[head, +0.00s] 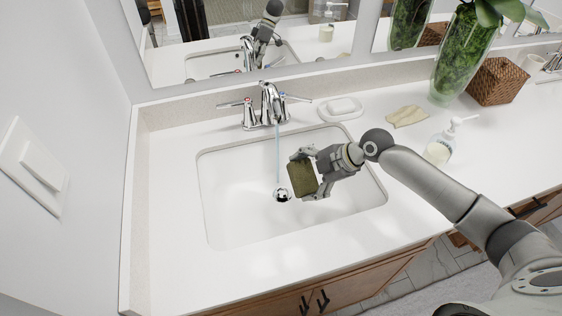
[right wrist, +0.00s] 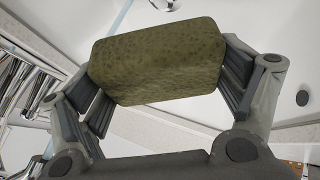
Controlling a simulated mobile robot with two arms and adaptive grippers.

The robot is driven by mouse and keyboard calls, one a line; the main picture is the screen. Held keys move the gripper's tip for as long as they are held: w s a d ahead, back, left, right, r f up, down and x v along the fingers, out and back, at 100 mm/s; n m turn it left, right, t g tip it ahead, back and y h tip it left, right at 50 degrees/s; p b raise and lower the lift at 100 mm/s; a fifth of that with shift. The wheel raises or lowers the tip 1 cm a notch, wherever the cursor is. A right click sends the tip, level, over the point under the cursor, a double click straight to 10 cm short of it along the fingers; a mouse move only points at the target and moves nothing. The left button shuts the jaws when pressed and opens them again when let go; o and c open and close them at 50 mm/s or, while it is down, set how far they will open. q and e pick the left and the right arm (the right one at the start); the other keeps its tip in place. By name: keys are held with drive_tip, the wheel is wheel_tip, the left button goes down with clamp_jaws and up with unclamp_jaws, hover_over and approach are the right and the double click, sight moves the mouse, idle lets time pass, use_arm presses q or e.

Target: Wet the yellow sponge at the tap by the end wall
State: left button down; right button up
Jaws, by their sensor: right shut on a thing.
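The sponge (head: 302,178) is a dark olive-yellow block, held over the sink basin (head: 235,220). My right gripper (head: 309,175) is shut on it. In the right wrist view the sponge (right wrist: 158,62) sits between both finger pads. The chrome tap (head: 270,103) by the end wall is running. Its thin water stream (head: 277,150) falls toward the drain (head: 282,194). In the head view the sponge is just right of the stream, with a small gap between them; I cannot tell its exact depth. My left gripper is out of view.
A glass vase (head: 455,65) and a wicker basket (head: 497,81) are farther right. The end wall (head: 60,100) bounds the left. The counter's front right is clear.

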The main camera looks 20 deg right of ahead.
drive_tip(key=s+r+p, duration=0.1)
drive_tip(key=s+d+r+p, duration=0.1)
drive_tip(key=s+r+p, duration=0.1)
drive_tip(key=shift+s+d+r+p, duration=0.1)
drive_tip(key=shift+s+d+p, duration=0.1)
drive_tip(key=shift+p, duration=0.1)
drive_tip(key=shift+s+d+r+p, duration=0.3)
drive_tip(key=shift+s+r+p, duration=0.2)
drive_tip(key=shift+s, duration=0.1)
idle(0.4)
